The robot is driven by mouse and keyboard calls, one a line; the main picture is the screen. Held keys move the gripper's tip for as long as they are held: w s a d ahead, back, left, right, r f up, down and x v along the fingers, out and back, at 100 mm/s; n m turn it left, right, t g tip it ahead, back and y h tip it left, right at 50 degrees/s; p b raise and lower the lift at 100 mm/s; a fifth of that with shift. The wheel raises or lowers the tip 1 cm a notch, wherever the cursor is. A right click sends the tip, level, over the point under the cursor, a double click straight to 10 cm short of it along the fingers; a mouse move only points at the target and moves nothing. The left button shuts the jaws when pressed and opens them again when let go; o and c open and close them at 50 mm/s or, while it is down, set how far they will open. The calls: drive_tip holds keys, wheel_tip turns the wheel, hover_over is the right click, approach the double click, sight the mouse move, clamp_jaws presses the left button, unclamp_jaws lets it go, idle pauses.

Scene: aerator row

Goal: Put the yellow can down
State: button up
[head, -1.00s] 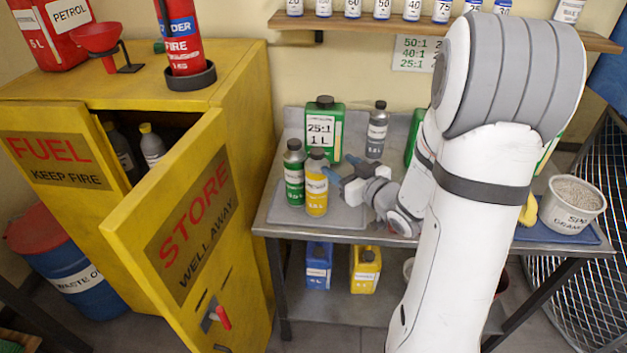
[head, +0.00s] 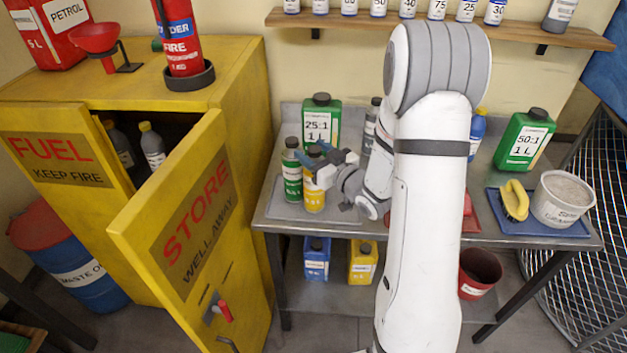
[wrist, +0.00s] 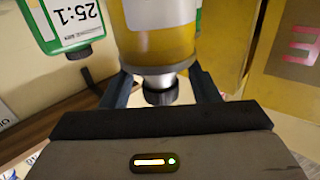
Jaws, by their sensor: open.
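The yellow can (head: 313,199), a bottle with a dark cap and a white label band, stands upright on a grey mat (head: 345,214) at the left of the metal bench. A green can (head: 292,180) stands close at its left. My gripper (head: 319,163) is at the top of the yellow can, partly covering its cap and shoulder. In the wrist view the open jaws (wrist: 162,80) lie on either side of the yellow can (wrist: 160,45), near its dark cap. I cannot tell whether a finger touches it.
A large green 25:1 container (head: 321,121) and a grey bottle (head: 370,128) stand behind. The yellow cabinet's open door (head: 190,215) is at the left. A blue tray (head: 560,229) with a brush and a white tub is at the right. A jar shelf (head: 540,38) is above.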

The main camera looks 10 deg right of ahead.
drive_tip(key=shift+c, duration=0.3)
clamp_jaws()
idle(0.5)
